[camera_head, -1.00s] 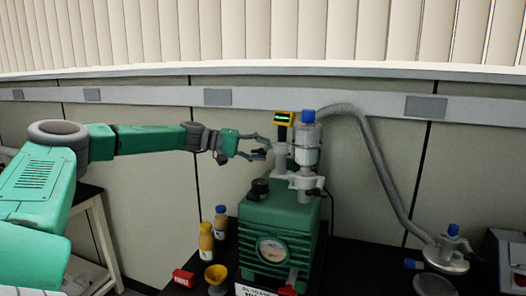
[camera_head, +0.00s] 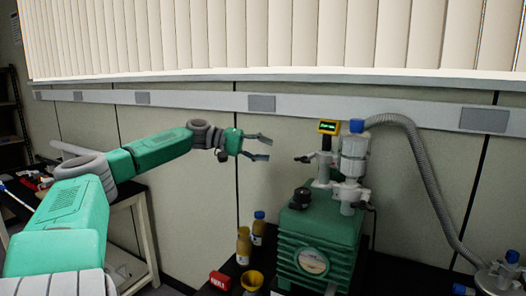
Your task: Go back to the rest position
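My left arm comes in from the left, and my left gripper (camera_head: 266,148) is open and empty, its two fingers spread and pointing right. It is in the air, left of the green vacuum pump (camera_head: 318,240) and apart from it. On the pump stand a clear canister with a blue cap (camera_head: 354,150) and a yellow gauge with a lit display (camera_head: 328,127). A dark valve knob (camera_head: 302,196) sits on the pump's left top. My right gripper is not in view.
Two yellow-brown bottles with blue caps (camera_head: 244,244), a yellow funnel (camera_head: 252,280) and a red block (camera_head: 219,280) stand left of the pump on the dark bench. A grey hose (camera_head: 425,170) runs right from the canister. A shelf table (camera_head: 142,235) stands at left.

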